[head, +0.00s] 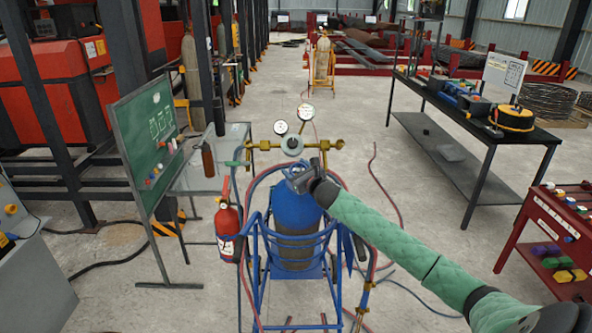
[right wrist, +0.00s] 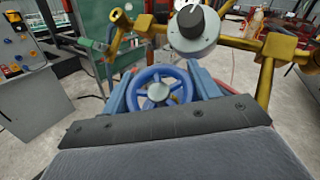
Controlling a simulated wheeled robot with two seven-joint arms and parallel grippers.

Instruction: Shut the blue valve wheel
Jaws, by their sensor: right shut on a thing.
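The blue valve wheel (right wrist: 161,89) shows in the right wrist view, with spokes and a pale hub, between the two fingers of my right gripper (right wrist: 160,94). The gripper is shut on the wheel's rim from its left and right sides. In the head view my right gripper (head: 307,178) is at the top of the blue gas cylinder (head: 295,212) and hides most of the wheel. The cylinder stands upright in a blue cart (head: 262,262). My left gripper is in neither view.
Brass regulator fittings (head: 263,145) and two white gauges (head: 281,127) stand just beyond the wheel. A red fire extinguisher (head: 227,230) hangs left of the cart. A green chalkboard (head: 150,125) stands further left, a black table (head: 470,125) to the right. Hoses lie on the floor.

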